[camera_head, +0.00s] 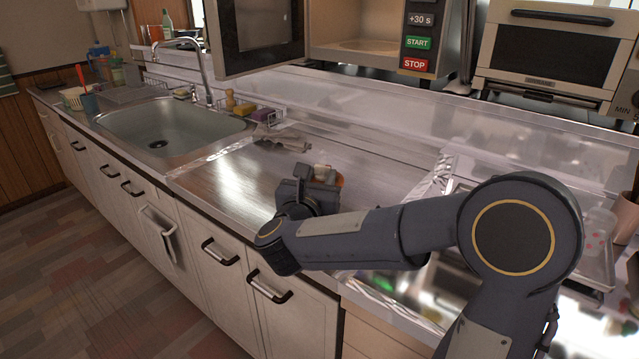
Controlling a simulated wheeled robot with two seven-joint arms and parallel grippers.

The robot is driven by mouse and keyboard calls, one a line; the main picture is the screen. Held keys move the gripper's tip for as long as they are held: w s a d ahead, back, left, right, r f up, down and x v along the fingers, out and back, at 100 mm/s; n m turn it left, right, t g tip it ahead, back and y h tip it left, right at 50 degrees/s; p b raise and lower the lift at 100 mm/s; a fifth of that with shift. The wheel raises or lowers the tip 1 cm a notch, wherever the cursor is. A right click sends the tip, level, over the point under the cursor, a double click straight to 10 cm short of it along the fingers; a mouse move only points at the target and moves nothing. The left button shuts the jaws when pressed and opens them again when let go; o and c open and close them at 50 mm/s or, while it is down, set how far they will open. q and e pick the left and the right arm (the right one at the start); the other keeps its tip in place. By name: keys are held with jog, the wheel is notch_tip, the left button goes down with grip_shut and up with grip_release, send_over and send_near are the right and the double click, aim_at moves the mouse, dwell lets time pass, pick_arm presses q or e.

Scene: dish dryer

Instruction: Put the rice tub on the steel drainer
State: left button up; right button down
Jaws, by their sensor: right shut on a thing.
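My right gripper (322,178) is above the bare steel worktop (235,180) to the right of the sink. It is shut on a small orange-brown thing, which I take to be the rice tub (338,180). Only a sliver of it shows, as the gripper hides most of it. A flat grey rack or tray (124,95) lies at the far left end of the counter, beyond the sink. I cannot tell whether it is the steel drainer. My left gripper is not in view.
The sink (150,125) with its tap (205,75) is left of the worktop. A crumpled grey cloth (285,141) and a wire sponge holder (262,116) lie near the back. A microwave with its door (255,32) open stands above. The worktop's left part is clear.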

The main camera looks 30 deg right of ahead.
jog(key=shift+f, duration=0.25)
jog(key=shift+f, duration=0.1)
jog(key=c, duration=1)
grip_release()
